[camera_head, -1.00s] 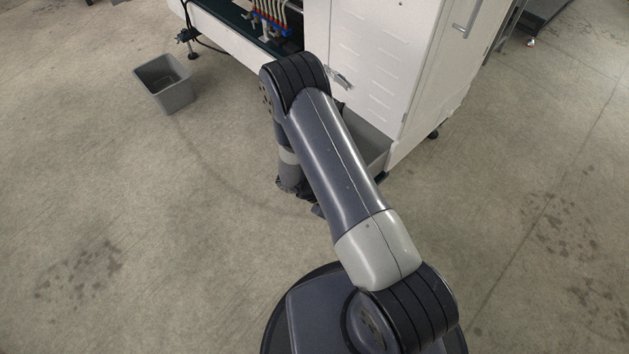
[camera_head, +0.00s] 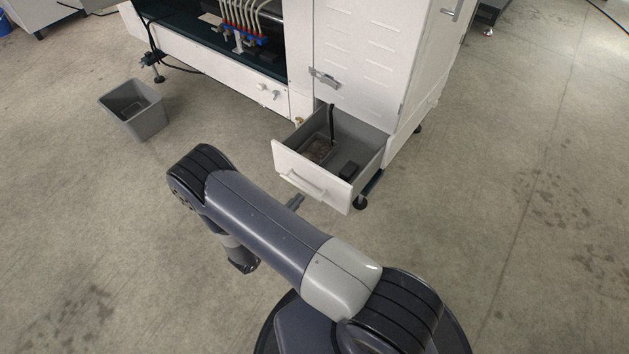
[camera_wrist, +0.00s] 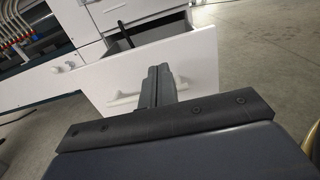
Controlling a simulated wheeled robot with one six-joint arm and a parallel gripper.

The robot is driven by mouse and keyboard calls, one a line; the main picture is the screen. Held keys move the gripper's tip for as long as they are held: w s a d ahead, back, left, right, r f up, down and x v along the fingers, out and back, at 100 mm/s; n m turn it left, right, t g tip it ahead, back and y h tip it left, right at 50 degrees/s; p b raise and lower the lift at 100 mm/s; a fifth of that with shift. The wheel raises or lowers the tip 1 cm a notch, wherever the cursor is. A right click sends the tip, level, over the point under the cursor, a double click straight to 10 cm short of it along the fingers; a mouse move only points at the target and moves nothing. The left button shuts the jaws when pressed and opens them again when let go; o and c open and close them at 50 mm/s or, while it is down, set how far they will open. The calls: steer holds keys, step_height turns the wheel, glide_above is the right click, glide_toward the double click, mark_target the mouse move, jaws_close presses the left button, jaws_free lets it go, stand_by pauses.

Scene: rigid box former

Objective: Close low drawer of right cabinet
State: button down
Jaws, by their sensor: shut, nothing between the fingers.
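The low drawer (camera_head: 336,199) of the right cabinet (camera_head: 362,60) is pulled open. Its white front, with a pale bar handle (camera_head: 303,183), faces me, and its grey inside is exposed. In the head view my gripper (camera_head: 295,201) shows as a small dark tip just in front of the drawer front, below the handle. In the wrist view the shut, empty fingers (camera_wrist: 158,74) point at the white drawer front (camera_wrist: 195,65). They overlap the handle (camera_wrist: 125,99) in the picture. I cannot tell whether they touch. My arm hides most of the gripper in the head view.
A shallow tray (camera_head: 317,150) and a small black block (camera_head: 348,171) lie in the drawer. A grey bin (camera_head: 135,110) stands on the floor at left. A latch (camera_head: 325,79) sits on the cabinet above the drawer. The floor at right is clear.

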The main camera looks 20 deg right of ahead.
mark_target(322, 173)
steer(key=b+x, duration=0.2)
steer(key=x, duration=0.7)
steer(key=shift+w+d, duration=0.15)
steer(key=shift+d, duration=0.1)
